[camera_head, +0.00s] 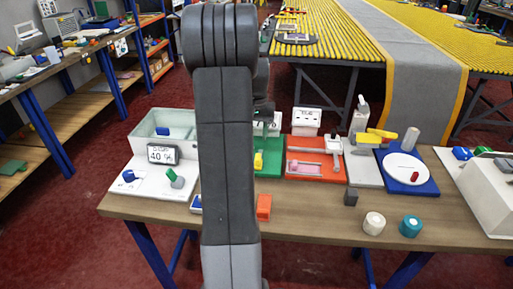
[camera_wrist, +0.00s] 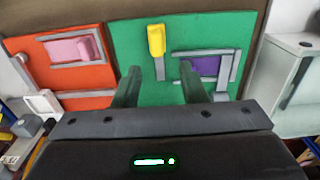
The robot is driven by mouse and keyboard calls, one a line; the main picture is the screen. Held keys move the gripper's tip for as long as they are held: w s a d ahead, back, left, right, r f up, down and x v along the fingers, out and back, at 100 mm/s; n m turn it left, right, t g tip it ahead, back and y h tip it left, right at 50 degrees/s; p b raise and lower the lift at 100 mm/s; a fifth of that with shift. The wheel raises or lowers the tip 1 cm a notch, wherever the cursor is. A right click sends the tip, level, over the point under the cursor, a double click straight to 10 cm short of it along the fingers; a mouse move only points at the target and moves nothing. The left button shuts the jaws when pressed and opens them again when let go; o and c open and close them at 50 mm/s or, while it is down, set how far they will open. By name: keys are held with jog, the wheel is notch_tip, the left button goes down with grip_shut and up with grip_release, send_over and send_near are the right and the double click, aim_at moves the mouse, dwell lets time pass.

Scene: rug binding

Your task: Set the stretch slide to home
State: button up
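No label names the stretch slide, so I cannot tell which part it is. A green panel (camera_wrist: 225,27) carries an upright yellow handle (camera_wrist: 156,40) and a purple block (camera_wrist: 205,66) in a grey frame. An orange-red panel (camera_wrist: 20,48) beside it carries a pink block (camera_wrist: 75,48) in a grey frame. My gripper (camera_wrist: 160,72) is open over the green panel in the wrist view, with nothing between its fingers. The yellow handle shows beyond the gap and the purple block beside the right finger. In the head view my arm hides the gripper and part of the green panel (camera_head: 268,168).
A pale bin (camera_head: 147,130) and a display reading 40 (camera_head: 162,154) stand left of my arm. A blue base with a white disc (camera_head: 405,167) stands right of the panels. A white roll (camera_head: 374,223) and a teal roll (camera_head: 410,226) stand near the front edge.

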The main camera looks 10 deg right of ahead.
notch_tip(320, 180, up, 4)
jog(key=shift+f, duration=0.1)
dwell(0.4)
notch_tip(320, 180, down, 14)
jog(key=shift+r+p, duration=0.1)
jog(key=shift+p, duration=0.35)
jog(key=shift+s+d, duration=0.15)
jog(key=shift+d, duration=0.4)
jog(key=shift+s, duration=0.1)
